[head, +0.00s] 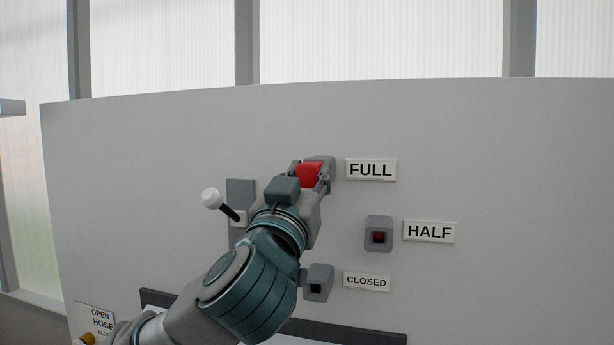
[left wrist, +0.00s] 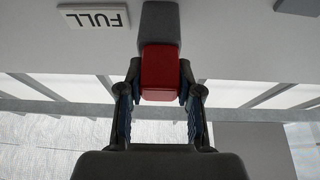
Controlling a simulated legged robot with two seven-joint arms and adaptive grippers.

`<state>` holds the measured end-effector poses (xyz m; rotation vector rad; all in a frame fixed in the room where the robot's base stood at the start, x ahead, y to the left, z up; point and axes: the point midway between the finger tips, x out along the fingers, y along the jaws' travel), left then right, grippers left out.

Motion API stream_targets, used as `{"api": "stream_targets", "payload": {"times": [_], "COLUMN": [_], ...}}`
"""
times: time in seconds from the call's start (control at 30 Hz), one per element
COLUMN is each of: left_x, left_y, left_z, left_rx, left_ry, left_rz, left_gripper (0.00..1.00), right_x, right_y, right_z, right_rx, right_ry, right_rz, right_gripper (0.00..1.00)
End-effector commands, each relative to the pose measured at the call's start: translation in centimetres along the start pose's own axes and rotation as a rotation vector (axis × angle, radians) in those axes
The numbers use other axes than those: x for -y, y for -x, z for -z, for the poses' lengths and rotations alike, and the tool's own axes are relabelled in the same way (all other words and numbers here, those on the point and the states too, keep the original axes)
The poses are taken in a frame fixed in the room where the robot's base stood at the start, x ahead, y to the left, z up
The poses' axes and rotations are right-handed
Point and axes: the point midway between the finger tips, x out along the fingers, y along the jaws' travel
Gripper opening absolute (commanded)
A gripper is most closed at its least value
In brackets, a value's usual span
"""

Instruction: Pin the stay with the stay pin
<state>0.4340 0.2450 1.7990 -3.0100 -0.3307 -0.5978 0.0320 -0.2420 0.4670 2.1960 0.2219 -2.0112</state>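A red block (head: 309,174), which looks like the head of the stay pin, sits against the grey socket (head: 328,166) beside the FULL label. My left gripper (head: 309,178) reaches up to it with a finger on each side. In the left wrist view the red block (left wrist: 164,80) lies between the fingertips (left wrist: 162,78), which appear to press on its sides, with the grey socket (left wrist: 160,25) right behind it. Any pin shaft is hidden. The HALF socket (head: 379,235) shows dark red in its hole. The CLOSED socket (head: 317,283) shows a dark hole. My right gripper is not in view.
A lever with a white knob (head: 211,198) sticks out from a grey plate (head: 240,188) left of my gripper. Labels read FULL (head: 371,170), HALF (head: 429,232) and CLOSED (head: 366,282). A dark bar (head: 360,332) runs low across the panel. The panel's right side is clear.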

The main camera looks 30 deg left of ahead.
Motion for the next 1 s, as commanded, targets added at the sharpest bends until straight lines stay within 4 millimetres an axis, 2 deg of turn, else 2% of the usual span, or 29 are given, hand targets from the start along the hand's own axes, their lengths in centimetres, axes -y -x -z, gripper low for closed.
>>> {"api": "stream_targets", "payload": {"times": [0.03, 0.1, 0.13, 0.5, 0.63, 0.8, 1.0], "left_x": [0.0, 0.0, 0.0, 0.0, 0.0, 0.1, 0.1], "left_y": [0.0, 0.0, 0.0, 0.6, 2.6, 6.6, 10.2], "left_z": [0.0, 0.0, 0.0, 0.0, 0.0, 0.0, -0.1], "left_rx": [-0.001, 0.0, 0.0, -0.001, -0.002, -0.004, -0.002], "left_ry": [0.0, 0.0, 0.0, 0.0, 0.0, -0.001, 0.0], "left_rz": [0.001, 0.001, 0.001, 0.0, -0.002, -0.002, 0.0], "left_gripper": [0.44, 0.62, 0.64, 0.64, 0.64, 0.64, 0.64], "right_x": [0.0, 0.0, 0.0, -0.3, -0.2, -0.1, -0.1], "right_y": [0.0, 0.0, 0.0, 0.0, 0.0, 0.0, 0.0], "right_z": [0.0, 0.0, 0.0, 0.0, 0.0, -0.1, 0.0], "right_rx": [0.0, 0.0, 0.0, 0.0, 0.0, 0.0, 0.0], "right_ry": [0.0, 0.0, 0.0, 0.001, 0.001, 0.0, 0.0], "right_rz": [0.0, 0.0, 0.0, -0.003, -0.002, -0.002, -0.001], "right_gripper": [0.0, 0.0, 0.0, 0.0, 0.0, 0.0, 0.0]}}
